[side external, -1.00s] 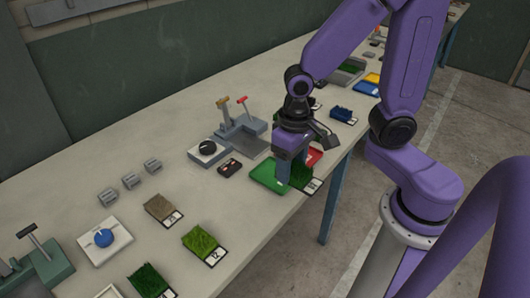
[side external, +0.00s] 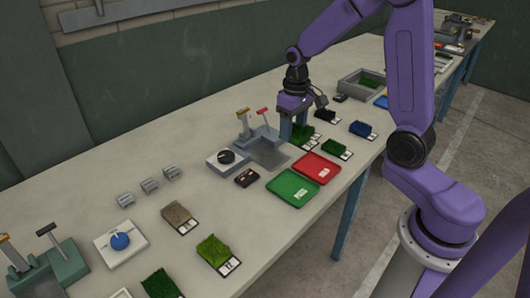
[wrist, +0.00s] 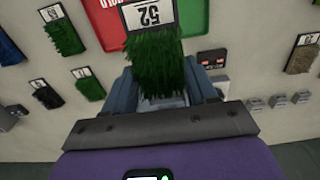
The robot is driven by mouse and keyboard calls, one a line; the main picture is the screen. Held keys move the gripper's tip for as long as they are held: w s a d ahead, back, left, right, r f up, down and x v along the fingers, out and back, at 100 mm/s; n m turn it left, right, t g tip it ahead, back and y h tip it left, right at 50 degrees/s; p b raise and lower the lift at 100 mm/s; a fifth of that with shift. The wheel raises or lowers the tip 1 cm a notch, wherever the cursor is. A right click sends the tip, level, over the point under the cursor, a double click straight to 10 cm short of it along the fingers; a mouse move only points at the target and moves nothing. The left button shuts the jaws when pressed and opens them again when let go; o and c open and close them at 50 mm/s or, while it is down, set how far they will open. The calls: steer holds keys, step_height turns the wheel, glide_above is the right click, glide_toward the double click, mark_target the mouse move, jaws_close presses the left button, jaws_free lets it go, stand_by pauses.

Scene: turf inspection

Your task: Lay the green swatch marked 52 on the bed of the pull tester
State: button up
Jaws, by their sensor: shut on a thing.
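My gripper (side external: 291,132) is shut on a green turf swatch (wrist: 157,62). Its white label (wrist: 149,14) reads 52, upside down in the wrist view. In the side external view the held swatch (side external: 301,138) is partly hidden by my fingers and hangs near the right edge of the grey lever device. That device, seemingly the pull tester (side external: 244,127), has a flat grey bed (side external: 269,152) with nothing seen on it. I cannot tell the swatch's height above the surface. My gripper also shows in the wrist view (wrist: 163,92).
A green tray (side external: 290,188) and a red tray (side external: 316,167) lie in front of the bed. A black box (side external: 246,177) and a dial unit (side external: 228,159) stand left. Other swatches (side external: 336,149) lie right. A teal lever device (side external: 58,262) stands far left.

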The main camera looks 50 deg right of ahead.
steer(key=w+f, duration=0.4)
steer(key=w, duration=0.4)
glide_above(261, 152)
steer(key=f, duration=0.5)
steer(key=shift+s, duration=0.3)
steer(key=shift+w+f, duration=0.3)
steer(key=shift+f, duration=1.65)
steer(key=shift+f, duration=0.15)
steer(key=o, duration=0.8)
